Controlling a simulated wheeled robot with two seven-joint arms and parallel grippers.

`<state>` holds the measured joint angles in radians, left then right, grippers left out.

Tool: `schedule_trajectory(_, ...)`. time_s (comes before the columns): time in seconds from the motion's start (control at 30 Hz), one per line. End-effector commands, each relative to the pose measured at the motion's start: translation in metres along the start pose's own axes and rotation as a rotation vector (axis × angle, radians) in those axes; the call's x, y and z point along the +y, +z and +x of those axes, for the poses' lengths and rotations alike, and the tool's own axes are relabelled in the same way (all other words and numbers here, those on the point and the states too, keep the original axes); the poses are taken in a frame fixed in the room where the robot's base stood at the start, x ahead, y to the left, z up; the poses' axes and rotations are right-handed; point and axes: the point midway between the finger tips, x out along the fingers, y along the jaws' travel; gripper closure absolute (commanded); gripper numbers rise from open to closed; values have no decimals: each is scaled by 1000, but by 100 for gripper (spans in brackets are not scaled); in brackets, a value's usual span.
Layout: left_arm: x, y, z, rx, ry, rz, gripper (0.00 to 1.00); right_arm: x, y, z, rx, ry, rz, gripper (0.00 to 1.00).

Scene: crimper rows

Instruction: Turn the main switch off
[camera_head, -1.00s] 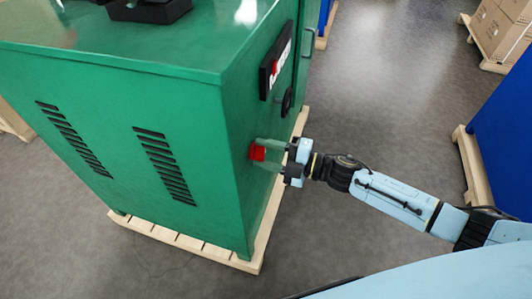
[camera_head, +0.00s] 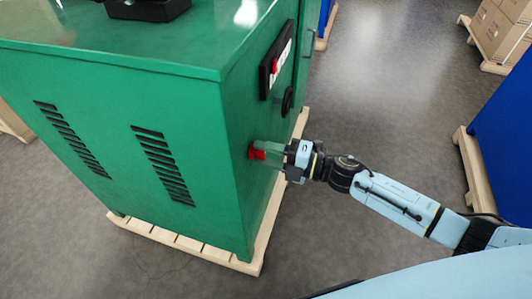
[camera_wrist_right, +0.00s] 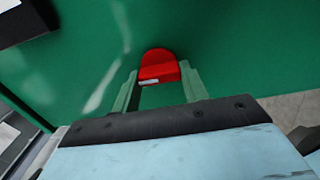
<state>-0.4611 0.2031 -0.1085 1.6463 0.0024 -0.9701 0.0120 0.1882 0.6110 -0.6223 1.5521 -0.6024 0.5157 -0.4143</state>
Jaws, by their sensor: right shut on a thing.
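The main switch is a red knob (camera_head: 256,151) low on the narrow side of the green cabinet (camera_head: 190,130). My right gripper (camera_head: 264,151) reaches it from the right in the head view. In the right wrist view the red knob (camera_wrist_right: 159,67) sits between the tips of the two greenish fingers of my right gripper (camera_wrist_right: 160,88), which are shut on it. A small pale mark shows on the knob's lower edge. My left gripper is not in view.
A black panel (camera_head: 276,66) with a red part and a dark round handle (camera_head: 287,101) sit above and beyond the knob. The cabinet stands on a wooden pallet (camera_head: 190,245). A blue cabinet (camera_head: 505,130) stands at right; cartons (camera_head: 503,35) stand behind. The grey floor between is free.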

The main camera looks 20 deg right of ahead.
Motion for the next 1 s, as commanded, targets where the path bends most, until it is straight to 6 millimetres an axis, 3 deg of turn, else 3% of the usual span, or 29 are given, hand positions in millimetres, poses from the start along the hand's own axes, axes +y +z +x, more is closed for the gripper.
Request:
schedule_trajectory(0.13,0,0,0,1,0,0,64,0,0,0,1,-1,-4,79)
schedule_trajectory(0.17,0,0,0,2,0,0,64,0,0,0,1,-1,-4,54)
schedule_trajectory(0.3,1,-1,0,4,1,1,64,0,0,0,1,-1,-3,35)
schedule_trajectory(0.67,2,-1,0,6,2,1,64,-1,0,-4,0,-2,0,35)
schedule_trajectory(0.77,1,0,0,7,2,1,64,-1,0,-16,-2,-4,0,35)
schedule_trajectory(1.0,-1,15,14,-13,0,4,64,-1,0,-69,-1,-6,2,35)
